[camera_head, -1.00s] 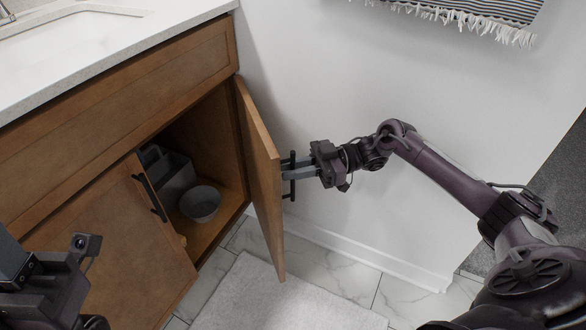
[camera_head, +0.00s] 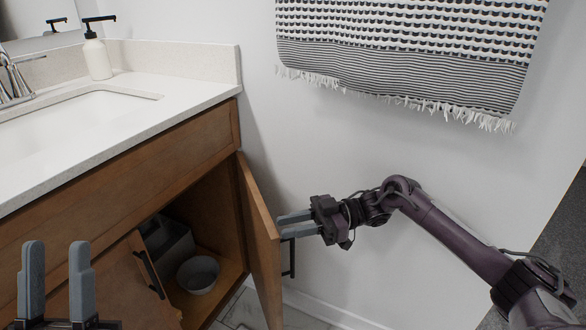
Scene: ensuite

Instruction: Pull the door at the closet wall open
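The wooden cabinet door (camera_head: 258,235) under the counter stands swung open toward the wall. Its black handle (camera_head: 288,257) is on the side facing my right gripper. My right gripper (camera_head: 280,226) is open beside the upper part of the handle, its two grey fingers pointing left at the door. Whether a finger touches the handle or door I cannot tell. My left gripper (camera_head: 57,282) is open and empty, fingers upward, in front of the cabinet at the lower left. The second cabinet door (camera_head: 115,285) is shut, partly hidden by my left gripper.
Inside the cabinet are a grey bowl (camera_head: 198,274) and a grey bin (camera_head: 168,247). The white counter (camera_head: 190,112) with a sink and a soap dispenser (camera_head: 97,55) is above. A striped towel (camera_head: 410,60) hangs on the white wall (camera_head: 330,150) behind my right arm.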

